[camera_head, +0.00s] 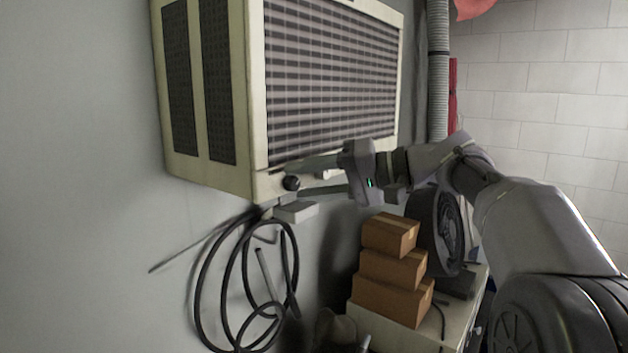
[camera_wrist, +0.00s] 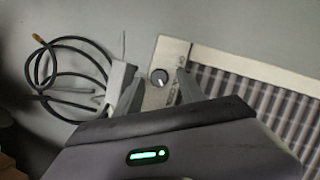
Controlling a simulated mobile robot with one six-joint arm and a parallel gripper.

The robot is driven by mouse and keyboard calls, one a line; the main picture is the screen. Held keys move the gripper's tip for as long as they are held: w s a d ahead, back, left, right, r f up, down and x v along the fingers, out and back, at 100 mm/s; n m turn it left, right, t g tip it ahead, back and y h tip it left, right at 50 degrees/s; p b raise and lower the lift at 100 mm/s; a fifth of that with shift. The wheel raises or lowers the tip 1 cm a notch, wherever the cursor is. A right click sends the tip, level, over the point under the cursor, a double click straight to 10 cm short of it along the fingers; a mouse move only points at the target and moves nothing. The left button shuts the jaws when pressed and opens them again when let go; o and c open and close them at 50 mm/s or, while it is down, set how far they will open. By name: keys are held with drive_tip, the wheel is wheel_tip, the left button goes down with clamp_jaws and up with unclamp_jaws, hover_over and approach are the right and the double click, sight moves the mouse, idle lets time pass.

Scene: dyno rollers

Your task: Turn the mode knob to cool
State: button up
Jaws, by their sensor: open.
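The mode knob (camera_head: 291,183) is a small dark round knob at the lower corner of the cream wall-mounted air conditioner (camera_head: 256,100). In the wrist view the knob (camera_wrist: 159,77) shows a pale pointer mark on its face; any labels are too small to read. My gripper (camera_head: 308,177) reaches in from the right in the head view, with one finger above and one below the knob's level. In the wrist view my gripper (camera_wrist: 155,88) is open, its two fingers on either side of the knob. I cannot tell whether they touch it.
A black hose coil (camera_head: 245,280) hangs on the wall below the unit. A small pale box (camera_head: 296,211) is just under the knob corner. Stacked cardboard boxes (camera_head: 392,268) and a dark wheel (camera_head: 440,230) stand below my arm. The wall at left is bare.

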drive_tip(key=b+v, duration=0.2)
drive_tip(key=v, duration=1.5)
drive_tip(key=s+a+f+m+h+b, duration=0.1)
drive_tip(key=s+a+f+h+b, duration=0.15)
drive_tip(key=f+b, duration=0.5)
drive_tip(key=s+a+f+m+h+b, duration=0.1)
drive_tip(key=s+a+f+m+b, duration=0.2)
drive_tip(key=f, duration=0.8)
drive_tip(key=s+a+f+h+b, duration=0.2)
drive_tip(key=f+b, duration=0.5)
drive_tip(key=f, duration=0.2)
drive_tip(key=s+d+f+h+b, duration=0.1)
drive_tip(key=s+f+b, duration=0.5)
drive_tip(key=f, duration=0.8)
drive_tip(key=s+d+f+m+h+b, duration=0.1)
drive_tip(key=s+f+h+b, duration=0.3)
drive_tip(key=f, duration=1)
drive_tip(key=s+d+f+m+t+h+b, duration=0.1)
drive_tip(key=s+f+h+b, duration=0.1)
drive_tip(key=s+f+b, duration=0.7)
wheel_tip(320, 180, down, 5)
drive_tip(key=shift+s+r, duration=0.1)
drive_tip(key=shift+s, duration=0.05)
drive_tip(key=shift+h, duration=0.25)
